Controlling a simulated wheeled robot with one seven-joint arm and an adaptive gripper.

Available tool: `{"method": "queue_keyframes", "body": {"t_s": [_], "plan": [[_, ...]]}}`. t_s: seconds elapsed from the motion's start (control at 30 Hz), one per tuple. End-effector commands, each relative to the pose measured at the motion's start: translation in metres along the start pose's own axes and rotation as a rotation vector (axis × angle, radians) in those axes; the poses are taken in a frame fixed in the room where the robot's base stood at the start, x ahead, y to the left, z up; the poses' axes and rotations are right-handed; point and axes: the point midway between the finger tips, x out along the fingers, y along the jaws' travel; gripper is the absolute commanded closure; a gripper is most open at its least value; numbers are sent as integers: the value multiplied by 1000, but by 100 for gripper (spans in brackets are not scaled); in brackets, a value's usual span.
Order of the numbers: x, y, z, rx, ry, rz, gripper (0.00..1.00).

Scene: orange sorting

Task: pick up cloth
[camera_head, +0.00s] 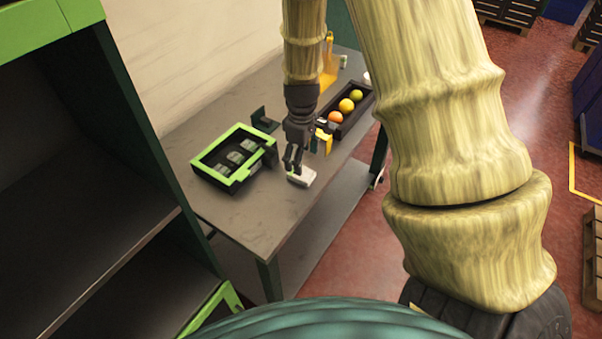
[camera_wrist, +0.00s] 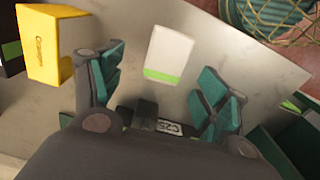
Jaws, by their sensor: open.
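The cloth looks like a small white folded block with a green stripe along one edge. It lies on the grey table near its front edge in the head view (camera_head: 303,178). It also shows in the wrist view (camera_wrist: 170,52), just beyond the gap between the fingers. My gripper (camera_head: 293,168) points down over the table right at the cloth. In the wrist view my gripper (camera_wrist: 162,75) is open, with teal finger pads on either side of an empty gap. I cannot tell the exact height above the cloth.
A green-rimmed tray (camera_head: 236,184) with grey items stands left on the table (camera_head: 262,215). A dark crate (camera_head: 352,122) holds round fruit at the back right. A yellow box (camera_wrist: 55,50) stands left of my fingers in the wrist view. A green-and-black shelf (camera_head: 110,240) fills the left.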

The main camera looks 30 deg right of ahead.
Motion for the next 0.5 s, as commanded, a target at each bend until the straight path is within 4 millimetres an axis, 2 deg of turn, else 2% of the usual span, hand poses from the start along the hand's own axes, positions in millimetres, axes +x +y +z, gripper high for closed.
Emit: {"method": "queue_keyframes", "body": {"t_s": [0.17,0.5], "plan": [[7,-2,1,1,-2,-2,25],[39,-8,3,1,-1,-3,25]]}}
